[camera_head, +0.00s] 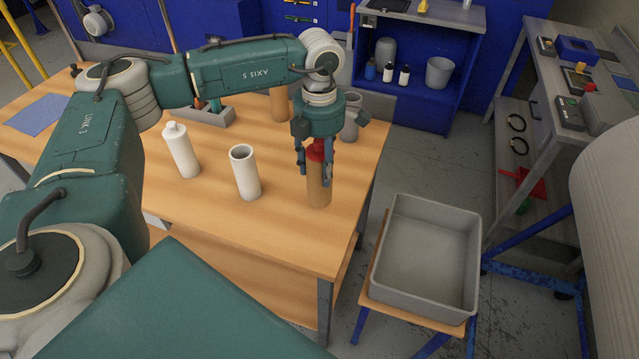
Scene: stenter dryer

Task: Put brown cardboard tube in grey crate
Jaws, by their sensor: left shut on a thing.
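A brown cardboard tube (318,190) with a red upper end stands upright near the right edge of the wooden table. My left gripper (317,165) comes down from above, with its fingers on either side of the tube's upper part, shut on it. Whether the tube's bottom touches the table is hard to tell. The grey crate (469,262) is empty and sits on a low stand right of the table, nearer to the camera. Another brown tube (279,106) stands behind, partly hidden by my arm. My right gripper is not in view.
A white tube (244,172) and a white bottle (181,150) stand left of my gripper. A grey cup (350,118) is close behind it. A grey tray (211,117) lies farther back. The table's front is clear. A gap separates table and crate.

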